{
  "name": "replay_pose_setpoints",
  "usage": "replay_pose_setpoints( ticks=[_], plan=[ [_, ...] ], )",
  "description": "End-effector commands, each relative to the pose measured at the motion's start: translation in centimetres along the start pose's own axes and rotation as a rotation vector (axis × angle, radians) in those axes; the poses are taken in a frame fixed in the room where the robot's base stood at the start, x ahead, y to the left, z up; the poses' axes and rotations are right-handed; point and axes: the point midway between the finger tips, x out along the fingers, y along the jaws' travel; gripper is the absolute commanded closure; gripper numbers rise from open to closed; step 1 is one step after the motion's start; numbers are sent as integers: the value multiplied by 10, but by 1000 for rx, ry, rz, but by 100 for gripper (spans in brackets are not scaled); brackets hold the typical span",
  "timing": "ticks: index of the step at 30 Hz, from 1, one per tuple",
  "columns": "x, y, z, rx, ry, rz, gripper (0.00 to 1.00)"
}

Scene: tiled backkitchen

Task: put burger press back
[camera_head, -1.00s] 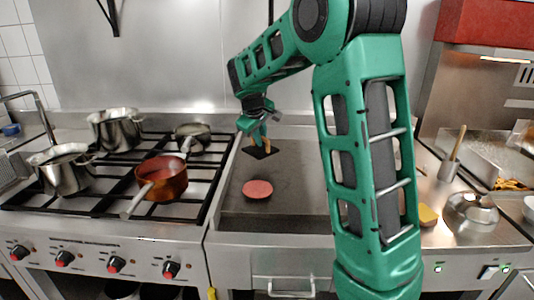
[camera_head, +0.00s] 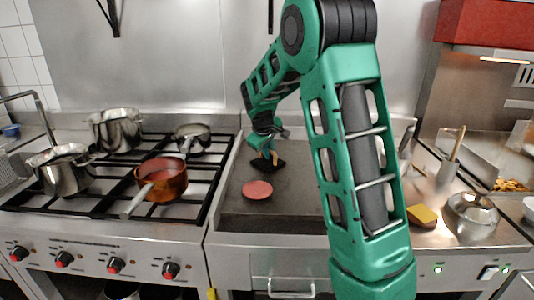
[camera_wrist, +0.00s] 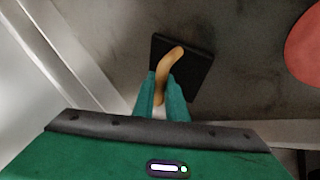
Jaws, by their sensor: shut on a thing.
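The burger press (camera_wrist: 192,75) has a flat black square plate and a curved wooden handle. In the wrist view my gripper (camera_wrist: 163,92) is shut on the wooden handle. In the head view the press (camera_head: 266,164) is at the back of the griddle, behind the patty, with my gripper (camera_head: 265,145) above it. I cannot tell whether the plate touches the griddle. A pink burger patty (camera_head: 257,190) lies on the griddle (camera_head: 270,213) in front of the press. It also shows at the right edge of the wrist view (camera_wrist: 306,48).
A stove with pots and a copper pan (camera_head: 162,178) stands left of the griddle. On the right counter are a yellow and dark sponge (camera_head: 422,215), a metal dome (camera_head: 471,212) and a container with a wooden-handled tool (camera_head: 449,168). My arm hides the griddle's right part.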

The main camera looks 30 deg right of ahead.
Motion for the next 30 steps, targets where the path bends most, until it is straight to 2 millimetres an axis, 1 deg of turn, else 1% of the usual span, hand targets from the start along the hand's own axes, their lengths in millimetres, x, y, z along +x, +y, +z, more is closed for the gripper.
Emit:
replay_pose_setpoints(
  ticks=[5, 6, 8, 9, 16, 20, 23, 30],
  plan=[
    [0, 0, -1, 1, 2, 2, 100],
    [1, -1, 0, -1, -1, 0, 86],
    [1, -1, 0, -1, 0, 0, 71],
    [1, -1, 0, -1, 0, 0, 69],
    [0, -1, 0, -1, 0, -1, 69],
    [-8, -1, -1, -2, 1, -1, 69],
    [-24, -1, -2, -3, 4, -1, 69],
    [-72, -1, -1, -2, 3, 0, 69]
  ],
)
